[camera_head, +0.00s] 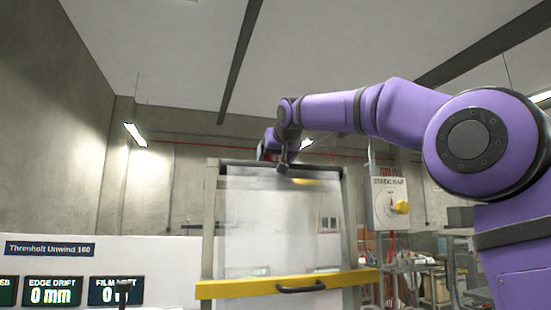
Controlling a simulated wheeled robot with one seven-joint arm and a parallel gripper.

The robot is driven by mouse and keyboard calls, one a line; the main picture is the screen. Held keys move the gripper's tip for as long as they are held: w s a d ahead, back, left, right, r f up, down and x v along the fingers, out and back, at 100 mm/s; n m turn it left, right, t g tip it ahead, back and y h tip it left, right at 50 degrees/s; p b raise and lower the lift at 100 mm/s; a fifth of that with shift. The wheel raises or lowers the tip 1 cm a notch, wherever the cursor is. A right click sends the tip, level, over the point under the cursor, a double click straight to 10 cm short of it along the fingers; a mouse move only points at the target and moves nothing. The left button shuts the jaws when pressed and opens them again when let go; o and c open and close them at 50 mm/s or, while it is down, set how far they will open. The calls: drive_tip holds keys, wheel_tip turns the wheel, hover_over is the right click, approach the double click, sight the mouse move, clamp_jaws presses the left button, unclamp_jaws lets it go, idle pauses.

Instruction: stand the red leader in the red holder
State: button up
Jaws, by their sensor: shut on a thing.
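My gripper (283,167) is far from the camera and small in view, in front of the upper part of a machine with a translucent film panel (270,225). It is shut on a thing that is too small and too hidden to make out. A small dark and reddish patch shows just left of the wrist, and I cannot tell what it is. I cannot make out the red leader or the red holder for certain.
A yellow bar (240,289) with a dark handle (300,287) crosses the panel's lower front. A box labelled STATIC BAR with a yellow knob (401,207) stands right of the panel. A white console with displays (52,291) is at lower left. Shelving with clutter is at right.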

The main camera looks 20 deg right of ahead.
drive_tip(key=shift+r, duration=2.35)
drive_tip(key=shift+r, duration=0.15)
drive_tip(key=shift+r, duration=1.3)
drive_tip(key=shift+s, duration=0.1)
